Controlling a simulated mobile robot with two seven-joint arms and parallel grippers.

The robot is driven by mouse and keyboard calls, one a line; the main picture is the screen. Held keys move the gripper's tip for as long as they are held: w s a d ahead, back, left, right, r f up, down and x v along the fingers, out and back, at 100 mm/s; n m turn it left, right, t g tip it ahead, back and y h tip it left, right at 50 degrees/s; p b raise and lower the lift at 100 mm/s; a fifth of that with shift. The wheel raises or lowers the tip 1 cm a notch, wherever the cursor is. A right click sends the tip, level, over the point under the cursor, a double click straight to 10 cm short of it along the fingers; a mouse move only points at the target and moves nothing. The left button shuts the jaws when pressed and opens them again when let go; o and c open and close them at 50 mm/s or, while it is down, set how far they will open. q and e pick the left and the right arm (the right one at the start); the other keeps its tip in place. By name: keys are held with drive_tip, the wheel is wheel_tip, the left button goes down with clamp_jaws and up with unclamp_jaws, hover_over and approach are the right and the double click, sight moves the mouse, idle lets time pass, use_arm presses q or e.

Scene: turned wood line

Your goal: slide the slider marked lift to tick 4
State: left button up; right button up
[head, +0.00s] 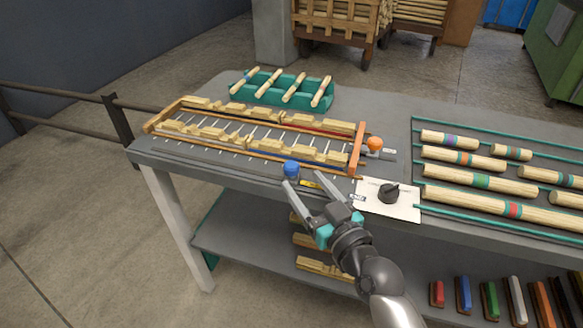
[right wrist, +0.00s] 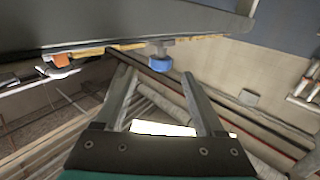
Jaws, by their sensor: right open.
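A blue knob (head: 291,168) sits at the front edge of the slatted wooden rack on the table, and it also shows in the right wrist view (right wrist: 160,63). An orange knob (head: 375,144) is at the rack's right end, and also in the right wrist view (right wrist: 62,60). The small labels are too small to read, so I cannot tell which knob is marked lift. My right gripper (head: 304,180) is open and empty in front of the rack.
A white plate with a black dial (head: 388,193) lies right of my gripper. Banded wooden rods (head: 480,184) lie between green rails at the right. A green rack (head: 270,95) with sticks stands at the back. A lower shelf (head: 240,245) holds wood pieces.

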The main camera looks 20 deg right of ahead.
sight(295, 172)
use_arm(q)
drive_tip(key=shift+w+d+r+b, duration=0.1)
drive_tip(key=shift+w+d+b, duration=0.2)
drive_tip(key=shift+w, duration=0.2)
drive_tip(key=shift+w+d+r+b, duration=0.1)
drive_tip(key=shift+w+d+b, duration=0.05)
drive_tip(key=shift+w+d, duration=0.3)
use_arm(e)
drive_tip(key=shift+w+a, duration=0.2)
drive_tip(key=shift+w, duration=0.85)
drive_tip(key=shift+w+a, duration=0.2)
drive_tip(key=shift+w, duration=0.9)
drive_tip(key=shift+w+a, duration=0.2)
drive_tip(key=shift+w, duration=0.85)
drive_tip(key=shift+c, duration=0.2)
clamp_jaws()
